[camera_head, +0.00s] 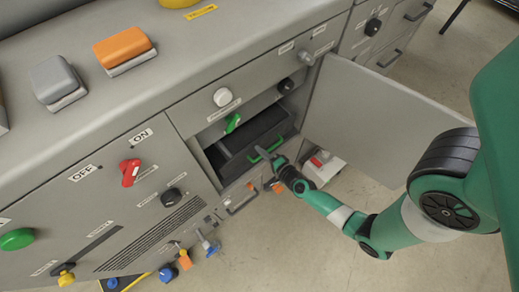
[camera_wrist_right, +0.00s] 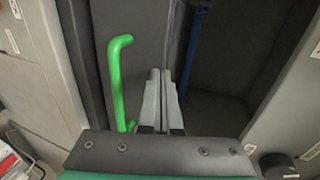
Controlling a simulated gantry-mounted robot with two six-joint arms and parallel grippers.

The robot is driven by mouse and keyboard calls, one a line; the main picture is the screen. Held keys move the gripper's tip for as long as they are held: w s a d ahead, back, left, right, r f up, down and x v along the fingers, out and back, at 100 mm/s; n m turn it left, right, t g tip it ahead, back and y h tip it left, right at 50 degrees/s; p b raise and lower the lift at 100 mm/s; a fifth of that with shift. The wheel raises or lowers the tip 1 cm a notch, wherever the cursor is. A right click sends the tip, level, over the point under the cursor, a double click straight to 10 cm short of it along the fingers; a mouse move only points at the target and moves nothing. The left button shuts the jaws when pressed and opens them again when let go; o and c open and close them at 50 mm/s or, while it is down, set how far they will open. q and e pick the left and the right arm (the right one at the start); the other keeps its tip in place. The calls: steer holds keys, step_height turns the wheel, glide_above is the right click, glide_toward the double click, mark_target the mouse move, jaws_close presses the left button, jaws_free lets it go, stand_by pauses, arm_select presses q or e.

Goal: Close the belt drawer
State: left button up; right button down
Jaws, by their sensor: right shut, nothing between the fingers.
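The belt drawer (camera_head: 246,160) is a dark grey box with a green bar handle (camera_head: 272,148) on its front. It stands out of its opening in the grey cabinet, by how much I cannot tell exactly. My right gripper (camera_head: 262,153) is at the drawer front, right by the handle. In the right wrist view the gripper (camera_wrist_right: 160,76) is shut and empty. There the green handle (camera_wrist_right: 117,85) stands to the left of the fingers, not between them. Whether the fingertips touch the drawer is unclear. My left gripper is not in view.
A grey cabinet door (camera_head: 370,115) stands open to the right, close to my right arm. A green latch-like knob (camera_head: 232,122) and a white knob (camera_head: 222,97) sit above the drawer. A red and white item (camera_head: 321,165) is low behind the gripper. Open floor lies in front.

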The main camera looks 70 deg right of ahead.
mark_target(251, 141)
steer(key=shift+w+d, duration=0.25)
steer(key=shift+w, duration=0.1)
steer(key=w, duration=0.1)
steer(key=w+d, duration=0.2)
steer(key=shift+w+d, duration=0.25)
steer(key=shift+w, duration=0.1)
steer(key=shift+f, duration=0.1)
steer(key=shift+s+a, duration=0.15)
steer(key=shift+s+a, duration=0.2)
steer(key=shift+s, duration=0.1)
steer(key=p+v, duration=0.2)
steer(key=v, duration=1.1)
steer(key=shift+f, duration=0.35)
